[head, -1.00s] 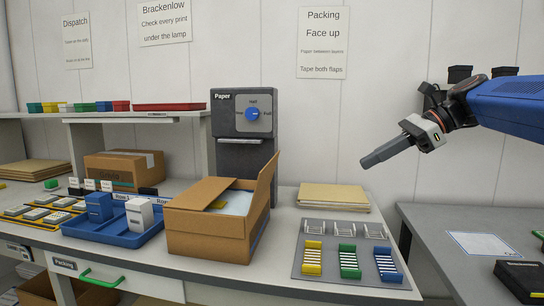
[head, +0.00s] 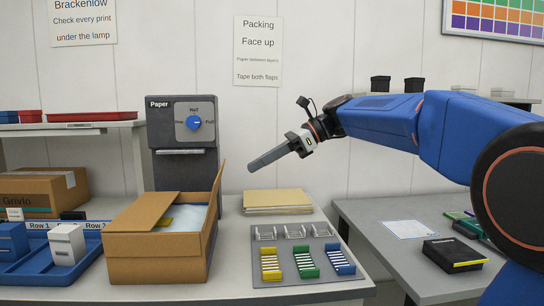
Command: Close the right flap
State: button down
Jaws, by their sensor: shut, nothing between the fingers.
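An open cardboard box (head: 157,257) stands on the packing table. Its right flap (head: 216,205) stands up, tilted slightly outward to the right. Its left flap (head: 143,211) lies folded over the left part of the opening. White paper or lining and a bit of yellow show inside the box. My gripper (head: 251,168) is shut and empty.
A grey paper dispenser (head: 183,135) stands behind the box. A grey tray (head: 305,275) with yellow, green and blue racks lies to the right, a stack of tan sheets (head: 277,199) behind it. A blue tray (head: 30,270) stands left of the box.

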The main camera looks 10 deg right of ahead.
jog(key=a, duration=0.6)
jog(key=shift+a, duration=0.1)
dwell(0.4)
jog(key=shift+w+a+r+h, duration=0.1)
jog(key=shift+a+h, duration=0.15)
jog(key=shift+h, duration=0.05)
